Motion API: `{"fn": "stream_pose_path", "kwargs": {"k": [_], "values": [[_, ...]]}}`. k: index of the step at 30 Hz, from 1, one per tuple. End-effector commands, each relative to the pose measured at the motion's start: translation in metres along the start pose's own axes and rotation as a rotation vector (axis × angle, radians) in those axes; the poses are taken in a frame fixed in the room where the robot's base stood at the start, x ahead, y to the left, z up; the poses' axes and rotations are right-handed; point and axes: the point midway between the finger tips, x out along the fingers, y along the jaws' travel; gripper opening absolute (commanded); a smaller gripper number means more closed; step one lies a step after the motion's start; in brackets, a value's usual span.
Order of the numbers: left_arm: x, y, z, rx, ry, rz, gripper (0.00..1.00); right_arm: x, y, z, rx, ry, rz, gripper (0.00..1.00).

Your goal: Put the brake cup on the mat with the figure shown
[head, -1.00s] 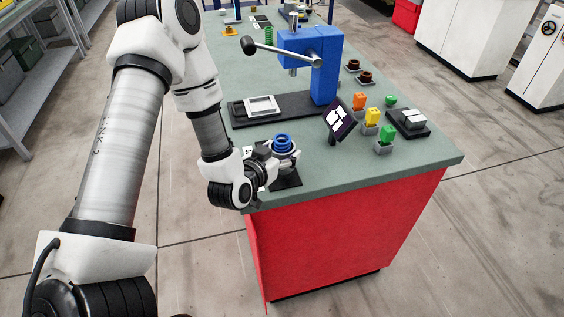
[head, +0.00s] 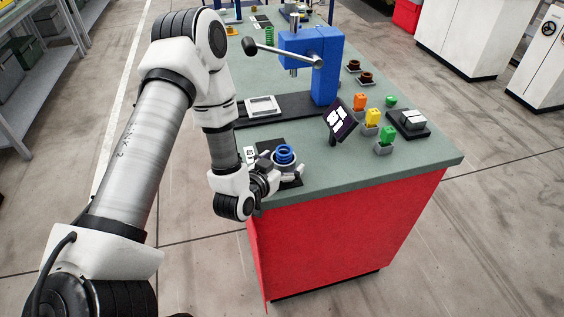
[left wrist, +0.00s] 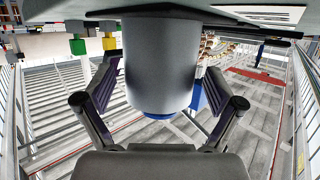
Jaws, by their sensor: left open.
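The cup, a grey cylinder with a blue ringed top (head: 285,153), stands upright at the bench's near left corner, over a dark mat (head: 292,182). My left gripper (head: 283,166) is open, with its fingers on either side of the cup. In the left wrist view the grey cup body (left wrist: 160,65) fills the space between the spread fingers. That view is upside down, and the cup's base is close to the dark surface at the top. A tilted black sign (head: 340,118) shows white shapes. My right gripper is out of view.
A blue press (head: 325,70) with a long lever stands behind, its dark base holding a pale tray (head: 263,106). Orange, yellow and green blocks (head: 386,135) stand right of the sign. The front right bench top is clear.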

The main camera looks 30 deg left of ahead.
Motion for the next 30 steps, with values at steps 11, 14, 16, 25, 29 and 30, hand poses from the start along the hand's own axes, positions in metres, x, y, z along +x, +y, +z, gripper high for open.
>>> {"fn": "stream_pose_path", "kwargs": {"k": [11,14,16,25,29,30], "values": [[-0.057,-0.001,-0.001,-0.006,-0.006,-0.002,0.93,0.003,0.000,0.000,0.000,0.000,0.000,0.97],[-0.078,0.000,-0.013,0.003,-0.009,-0.001,0.93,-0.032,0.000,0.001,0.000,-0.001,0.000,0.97],[-0.088,0.000,-0.013,0.002,-0.008,0.000,0.93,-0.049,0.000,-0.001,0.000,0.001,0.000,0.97],[-0.120,0.001,-0.004,0.001,-0.008,0.003,0.93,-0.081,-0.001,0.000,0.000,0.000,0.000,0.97],[-0.120,0.020,0.031,0.007,-0.162,0.062,0.93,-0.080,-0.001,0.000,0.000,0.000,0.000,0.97],[-0.121,0.031,0.051,0.010,-0.263,0.090,0.93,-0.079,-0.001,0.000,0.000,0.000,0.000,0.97]]}}
